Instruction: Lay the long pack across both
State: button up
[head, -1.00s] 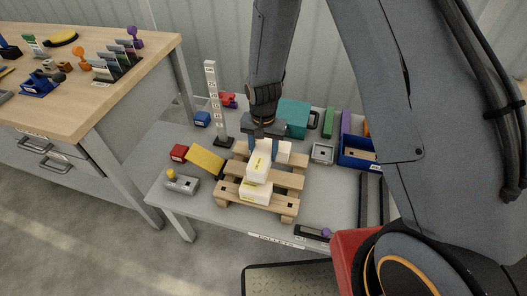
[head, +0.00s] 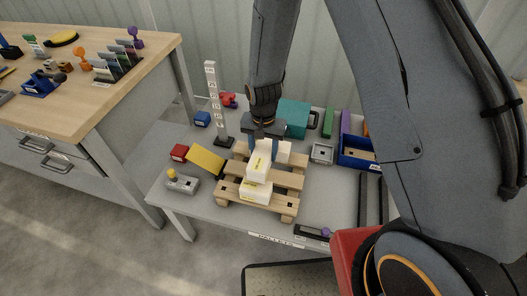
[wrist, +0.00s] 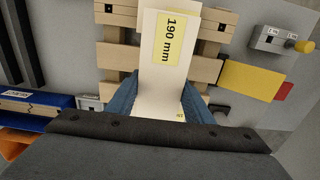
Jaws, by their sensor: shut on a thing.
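My gripper (head: 263,150) is shut on the long white pack (head: 259,167), with one finger on each side of it. In the wrist view the long pack (wrist: 165,65) carries a yellow label reading 190 mm and points away from my gripper (wrist: 158,90). A white pack (head: 256,192) sits on the front of the wooden pallet (head: 285,205), under the near end of the long pack. Another white pack (head: 283,151) sits towards the pallet's back, partly hidden by my gripper. I cannot tell whether the long pack touches both packs.
A numbered post (head: 213,95) stands left behind the pallet. A yellow sloping plate (head: 206,161), red block (head: 179,152) and grey block with a yellow knob (head: 182,182) stand left. A teal box (head: 295,115) is behind; a grey tray (head: 322,153) and blue bin (head: 352,160) are right.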

aim_at(263, 149)
jog(key=shift+f+b, duration=0.5)
jog(key=shift+f, duration=0.5)
jog(key=o, duration=1.5)
notch_tip(263, 149, up, 6)
jog(key=shift+w+r+b, duration=0.1)
jog(key=shift+b, duration=0.3)
jog(key=shift+r, duration=0.8)
